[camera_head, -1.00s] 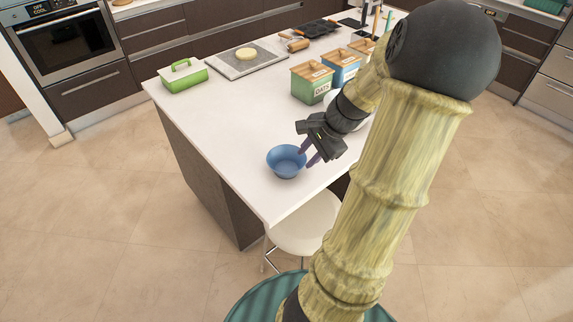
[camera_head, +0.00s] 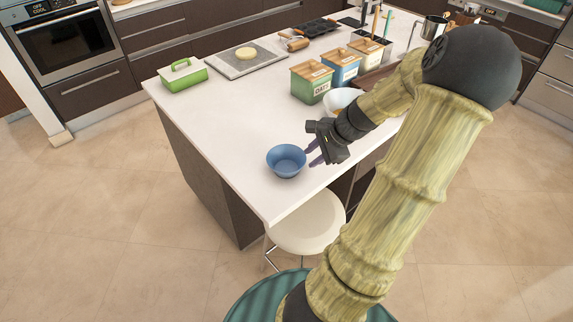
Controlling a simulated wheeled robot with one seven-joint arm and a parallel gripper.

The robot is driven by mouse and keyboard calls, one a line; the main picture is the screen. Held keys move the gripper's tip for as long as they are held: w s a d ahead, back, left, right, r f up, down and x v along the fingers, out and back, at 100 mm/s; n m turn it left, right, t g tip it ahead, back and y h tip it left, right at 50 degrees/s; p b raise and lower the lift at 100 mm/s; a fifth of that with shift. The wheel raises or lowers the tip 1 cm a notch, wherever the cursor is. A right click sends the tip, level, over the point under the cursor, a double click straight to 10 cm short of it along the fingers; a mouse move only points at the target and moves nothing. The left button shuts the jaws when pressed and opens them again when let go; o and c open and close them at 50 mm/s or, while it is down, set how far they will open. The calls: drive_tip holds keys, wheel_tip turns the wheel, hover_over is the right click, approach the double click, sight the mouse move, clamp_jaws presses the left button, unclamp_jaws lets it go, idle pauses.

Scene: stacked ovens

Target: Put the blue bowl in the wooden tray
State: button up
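The blue bowl (camera_head: 286,161) stands upright on the white counter, near its front corner. I see nothing between the fingers; whether a fingertip touches the rim I cannot tell. A brown wooden edge, likely the wooden tray (camera_head: 373,85), shows behind my arm, right of the canisters. Most of it is hidden by my arm.
A white bowl (camera_head: 340,99) sits behind my wrist. Wooden-lidded canisters (camera_head: 311,83) stand behind it. A green lidded dish (camera_head: 183,76) and a board with dough (camera_head: 241,60) lie at the back left. A white stool (camera_head: 307,222) stands at the front edge. The counter left of the bowl is clear.

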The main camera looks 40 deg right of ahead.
sight(293, 172)
drive_tip(key=x, duration=0.7)
drive_tip(key=shift+w+f, duration=0.1)
drive_tip(key=shift+f, duration=0.05)
drive_tip(key=shift+p+x, duration=0.8)
drive_tip(key=shift+x, duration=1.8)
drive_tip(key=shift+d, duration=0.2)
clamp_jaws()
